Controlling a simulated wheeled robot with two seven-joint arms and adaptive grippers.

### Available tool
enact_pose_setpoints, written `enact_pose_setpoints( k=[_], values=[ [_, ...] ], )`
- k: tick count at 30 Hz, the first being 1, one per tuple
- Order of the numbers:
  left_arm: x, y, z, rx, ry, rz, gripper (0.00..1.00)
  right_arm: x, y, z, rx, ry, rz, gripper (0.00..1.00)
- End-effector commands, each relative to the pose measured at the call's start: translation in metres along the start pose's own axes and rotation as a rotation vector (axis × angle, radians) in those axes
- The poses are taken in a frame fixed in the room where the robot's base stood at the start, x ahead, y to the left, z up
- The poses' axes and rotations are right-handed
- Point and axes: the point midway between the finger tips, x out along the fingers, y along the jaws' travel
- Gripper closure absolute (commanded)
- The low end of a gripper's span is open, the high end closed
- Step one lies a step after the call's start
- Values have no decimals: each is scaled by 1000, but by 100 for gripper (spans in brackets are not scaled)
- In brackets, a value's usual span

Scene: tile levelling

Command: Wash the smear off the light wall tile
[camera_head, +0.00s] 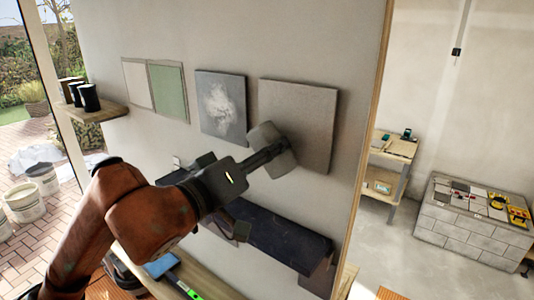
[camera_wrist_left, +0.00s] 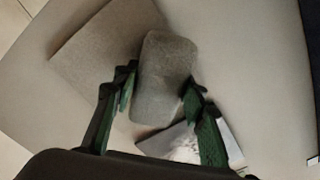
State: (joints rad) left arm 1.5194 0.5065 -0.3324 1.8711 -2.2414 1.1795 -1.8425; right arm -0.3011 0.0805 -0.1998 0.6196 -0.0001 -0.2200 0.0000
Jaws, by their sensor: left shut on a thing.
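The light wall tile (camera_head: 312,108) is the larger grey-beige square on the wall; no distinct smear shows on its visible face. It also shows at the upper left of the left wrist view (camera_wrist_left: 98,58). A darker tile (camera_head: 208,84) to its left bears a whitish, cloudy patch; part of it shows low in the left wrist view (camera_wrist_left: 180,143). My left gripper (camera_wrist_left: 160,88) is shut on a grey sponge-like block (camera_wrist_left: 165,65). In the head view the block (camera_head: 272,150) overlaps the light tile's lower left corner; I cannot tell whether it touches. My right gripper is not seen.
A pale panel (camera_head: 136,82) and a green panel (camera_head: 168,90) hang farther left. A small shelf (camera_head: 100,112) holds dark cups. A dark ledge (camera_head: 280,238) juts out below the tiles. A shelf with a blue-topped tool (camera_head: 160,266) lies lower. Buckets (camera_head: 42,178) stand outside.

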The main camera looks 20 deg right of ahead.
Motion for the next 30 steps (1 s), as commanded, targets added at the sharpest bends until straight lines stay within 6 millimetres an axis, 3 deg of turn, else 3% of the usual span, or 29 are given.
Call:
enact_pose_setpoints(
  k=[30],
  values=[
    [13,0,0,0,0,0,80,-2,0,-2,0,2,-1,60]
  ],
)
